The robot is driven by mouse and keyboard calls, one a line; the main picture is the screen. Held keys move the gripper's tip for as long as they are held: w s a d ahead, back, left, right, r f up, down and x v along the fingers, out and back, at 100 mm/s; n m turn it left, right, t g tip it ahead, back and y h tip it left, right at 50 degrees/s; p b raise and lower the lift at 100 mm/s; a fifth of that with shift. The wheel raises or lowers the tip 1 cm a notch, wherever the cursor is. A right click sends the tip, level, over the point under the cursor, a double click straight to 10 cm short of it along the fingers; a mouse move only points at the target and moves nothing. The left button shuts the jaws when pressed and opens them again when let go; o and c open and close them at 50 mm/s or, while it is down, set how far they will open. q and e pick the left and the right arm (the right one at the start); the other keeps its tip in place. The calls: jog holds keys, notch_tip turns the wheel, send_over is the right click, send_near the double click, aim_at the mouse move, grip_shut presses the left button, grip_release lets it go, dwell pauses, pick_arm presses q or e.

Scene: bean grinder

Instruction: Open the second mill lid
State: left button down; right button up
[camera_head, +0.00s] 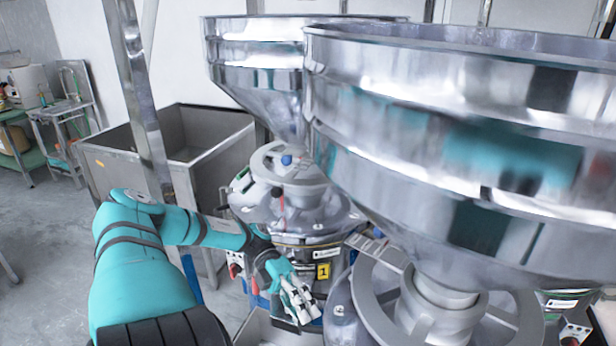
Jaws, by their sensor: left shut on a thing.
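Two steel mills stand under large hoppers. The farther mill (290,205) has a round ribbed top, a blue knob and a yellow "1" label on its body. The nearer mill (370,300) shows only its top at the lower right, and its front is out of frame. My left gripper (301,308) is low in front of the farther mill, just below the yellow label. Its fingers are shut on a part there, seemingly a mill lid; the fingers hide it, so I cannot tell which lid or how far open it is. My right gripper is not in view.
The near hopper (460,130) fills the right side, and the far hopper (250,60) is behind it. A steel bin (150,150) and a metal post (139,90) stand left of the mills. The floor (45,240) at the left is clear.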

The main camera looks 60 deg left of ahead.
pick_arm(q)
jog(key=shift+s+f, duration=0.1)
jog(key=shift+f, duration=0.2)
